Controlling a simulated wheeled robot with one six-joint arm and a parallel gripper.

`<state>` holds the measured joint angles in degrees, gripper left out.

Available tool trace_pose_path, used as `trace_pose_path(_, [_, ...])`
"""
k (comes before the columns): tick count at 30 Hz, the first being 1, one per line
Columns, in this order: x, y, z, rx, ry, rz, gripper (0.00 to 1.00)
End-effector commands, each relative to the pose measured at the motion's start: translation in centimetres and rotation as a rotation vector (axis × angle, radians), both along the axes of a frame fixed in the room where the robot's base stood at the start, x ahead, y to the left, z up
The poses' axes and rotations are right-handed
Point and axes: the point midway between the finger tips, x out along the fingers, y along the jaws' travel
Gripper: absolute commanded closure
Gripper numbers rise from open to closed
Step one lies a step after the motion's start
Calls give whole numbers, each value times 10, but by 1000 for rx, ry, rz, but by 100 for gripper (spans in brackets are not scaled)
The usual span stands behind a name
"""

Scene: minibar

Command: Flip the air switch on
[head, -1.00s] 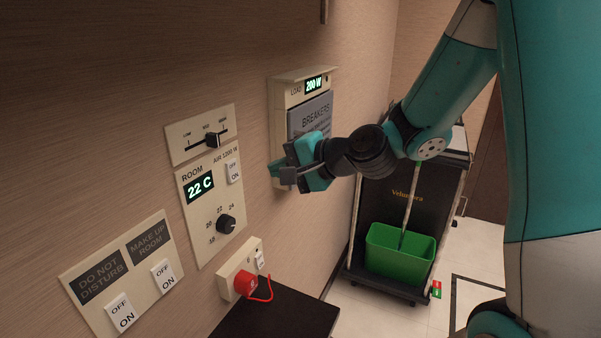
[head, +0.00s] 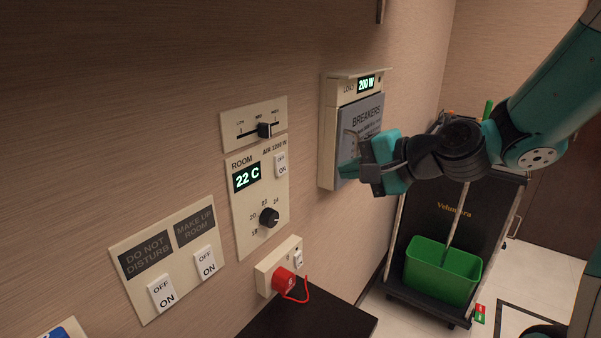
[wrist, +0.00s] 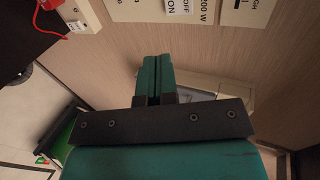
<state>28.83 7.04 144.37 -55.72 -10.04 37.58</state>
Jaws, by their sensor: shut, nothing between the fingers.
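The air switch (head: 281,165) is a small white rocker marked OFF above and ON below. It sits at the upper right of the room thermostat panel (head: 246,212), under the label AIR 1200 W. It also shows at the top edge of the wrist view (wrist: 178,7). My gripper (head: 350,169) is shut and empty, in front of the breaker box and to the right of the switch, apart from it. In the wrist view its green fingertips (wrist: 155,60) are together. Which way the rocker is tilted is too small to tell.
The breaker box (head: 329,140) juts from the wall behind my gripper. A slider panel (head: 240,115) is above the thermostat. A socket with a red plug (head: 284,281) sits below, over a dark tabletop (head: 325,325). A cart with a green bucket (head: 440,272) stands right.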

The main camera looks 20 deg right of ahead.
Motion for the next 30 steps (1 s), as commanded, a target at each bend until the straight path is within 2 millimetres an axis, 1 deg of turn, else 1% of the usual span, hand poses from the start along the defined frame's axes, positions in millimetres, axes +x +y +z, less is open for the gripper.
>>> trace_pose_path(7, [2,-1,1,1,0,-4,100])
trace_pose_path(11, [12,6,-4,2,2,-1,100])
trace_pose_path(14, [26,16,-10,2,4,1,100])
trace_pose_path(24, [80,53,-38,-1,2,1,100])
trace_pose_path(25, [85,56,-36,-1,-1,0,100])
trace_pose_path(30, [102,67,-40,0,0,-2,100])
